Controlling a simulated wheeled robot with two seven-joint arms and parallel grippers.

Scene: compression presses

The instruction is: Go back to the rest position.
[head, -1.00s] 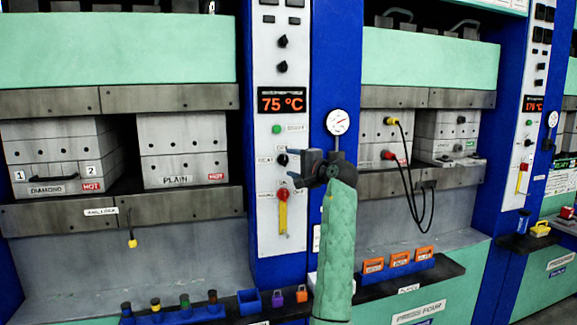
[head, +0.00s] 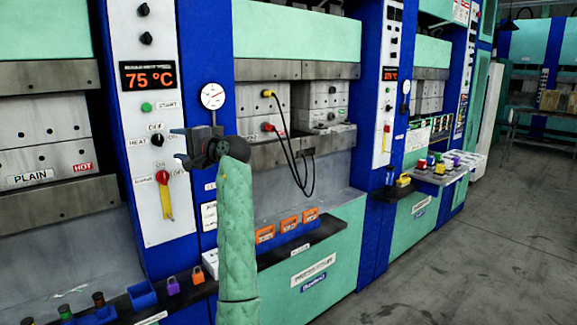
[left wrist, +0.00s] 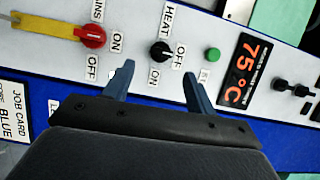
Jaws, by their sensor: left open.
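My left gripper (head: 180,147) is raised in front of the press control panel, on the end of an arm in a quilted green sleeve. Its two blue-grey fingers (left wrist: 157,85) are apart with nothing between them in the left wrist view. Ahead of them are the black HEAT knob (left wrist: 161,52), the red mains switch (left wrist: 92,36) with a yellow tag, and the green start button (left wrist: 212,55). The fingers appear clear of these controls, though the exact gap cannot be told. The display (head: 148,76) reads 75 °C. My right gripper does not show.
A ledge holds a purple padlock (head: 173,286), an orange padlock (head: 198,275) and a blue rack with orange boxes (head: 287,235). A gauge (head: 213,96) stands behind the gripper. Open grey floor (head: 450,260) lies at the right, with a bench (head: 550,125) farther back.

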